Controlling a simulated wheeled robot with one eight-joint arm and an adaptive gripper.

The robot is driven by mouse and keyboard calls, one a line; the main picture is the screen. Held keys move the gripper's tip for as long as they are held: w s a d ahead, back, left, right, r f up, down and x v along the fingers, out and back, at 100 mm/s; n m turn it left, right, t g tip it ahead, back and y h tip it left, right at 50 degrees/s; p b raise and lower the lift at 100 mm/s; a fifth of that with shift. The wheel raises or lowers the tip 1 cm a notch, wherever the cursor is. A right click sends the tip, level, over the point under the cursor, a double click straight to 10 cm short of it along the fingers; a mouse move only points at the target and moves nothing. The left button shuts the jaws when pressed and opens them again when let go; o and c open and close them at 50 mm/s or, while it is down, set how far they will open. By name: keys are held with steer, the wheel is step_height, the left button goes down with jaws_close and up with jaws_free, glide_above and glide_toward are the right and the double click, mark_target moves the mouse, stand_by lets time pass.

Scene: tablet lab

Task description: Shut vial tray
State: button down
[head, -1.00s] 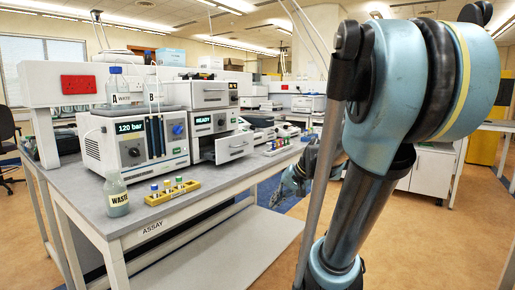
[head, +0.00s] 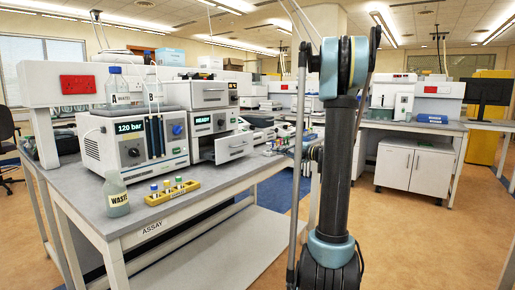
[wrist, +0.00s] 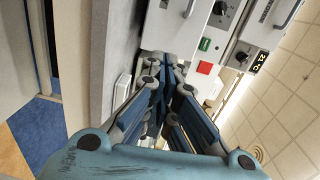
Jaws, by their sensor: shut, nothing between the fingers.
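The vial tray (head: 233,147) is a white drawer with a bar handle, low in the instrument stack on the bench. In the head view it stands out from the body below the panel with the green READY display (head: 203,120). Its inside is too small to make out. In the wrist view, which is turned sideways, what looks like its front (wrist: 163,28) is at the top, beyond the fingertips. My gripper (wrist: 171,66) is shut and empty, pointing towards the stack. Contact with the tray is not visible. In the head view my arm hides most of the gripper.
A pump unit (head: 133,140) stands left, with a waste bottle (head: 117,197) and a yellow vial rack (head: 172,192) at the bench's front edge. Floor to the right is open, before a white cabinet (head: 414,165).

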steer(key=shift+t, duration=0.3)
steer(key=x, duration=0.4)
steer(key=w+x, duration=0.1)
steer(key=x, duration=0.4)
steer(key=d+x, duration=0.1)
steer(key=x, duration=0.4)
steer(key=shift+w+r, duration=0.2)
steer(key=shift+r, duration=0.15)
steer(key=x, duration=1.1)
steer(key=shift+a+r, duration=0.1)
steer(key=shift+r, duration=0.1)
steer(key=shift+w+a, duration=0.25)
steer(key=shift+r, duration=0.1)
